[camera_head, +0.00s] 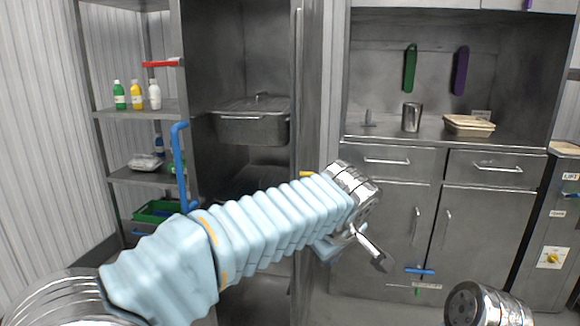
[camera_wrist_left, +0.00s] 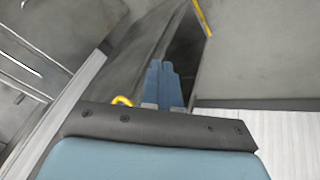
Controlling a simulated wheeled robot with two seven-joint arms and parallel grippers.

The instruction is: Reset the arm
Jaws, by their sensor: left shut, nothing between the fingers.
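My left arm, in a pale blue ribbed sleeve, reaches from the lower left to the middle of the head view. Its gripper (camera_head: 326,248) is at the far end, in front of the steel cabinets, and partly hidden by the wrist. In the left wrist view the two blue fingers of my left gripper (camera_wrist_left: 164,82) lie together, shut with nothing between them. The fingers touch no object that I can make out. My right gripper is not in view; a chrome part at the lower right of the head view seems to be of my right arm.
A steel counter (camera_head: 440,140) holds a metal cup (camera_head: 411,117) and a tan-topped container (camera_head: 469,125). A lidded steel pan (camera_head: 252,127) sits in the tall cabinet. Shelves with bottles (camera_head: 137,96) and a green crate (camera_head: 157,211) stand at left.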

